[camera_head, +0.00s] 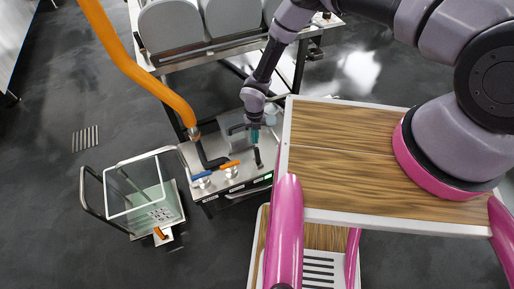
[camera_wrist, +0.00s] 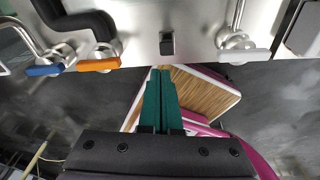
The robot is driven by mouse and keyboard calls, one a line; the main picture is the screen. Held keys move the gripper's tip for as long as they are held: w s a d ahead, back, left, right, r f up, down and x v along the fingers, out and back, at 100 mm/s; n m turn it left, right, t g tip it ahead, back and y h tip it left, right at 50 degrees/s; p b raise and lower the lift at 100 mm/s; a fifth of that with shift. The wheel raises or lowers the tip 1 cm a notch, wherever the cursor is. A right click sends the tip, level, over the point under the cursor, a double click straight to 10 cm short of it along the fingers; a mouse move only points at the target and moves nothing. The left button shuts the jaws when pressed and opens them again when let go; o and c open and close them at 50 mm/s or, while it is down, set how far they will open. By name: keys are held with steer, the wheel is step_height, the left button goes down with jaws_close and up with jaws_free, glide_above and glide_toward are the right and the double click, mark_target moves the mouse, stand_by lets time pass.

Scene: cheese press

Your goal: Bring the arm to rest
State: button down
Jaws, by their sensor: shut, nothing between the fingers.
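My gripper (camera_head: 254,134) points down over the steel worktop of the press unit, with my arm stretched out from the upper right. Its teal fingers (camera_wrist: 161,72) are shut together with nothing between them. In the wrist view they point toward the front edge of the steel panel (camera_wrist: 190,30). I cannot tell how large the gap between fingertips and steel is. The steel worktop (camera_head: 196,154) is partly hidden by my arm and by my own wooden top.
An orange handle (camera_head: 229,165) and a blue handle (camera_head: 201,175) stick out at the unit's front. An orange hose (camera_head: 135,62) comes down to it. A clear tub (camera_head: 140,185) stands on a cart at left. Grey drums (camera_head: 172,25) lie behind. Dark floor is free at far left.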

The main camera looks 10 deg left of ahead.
steer(key=shift+w+a+r, duration=0.2)
steer(key=shift+w+r, duration=0.15)
steer(key=shift+r, duration=0.15)
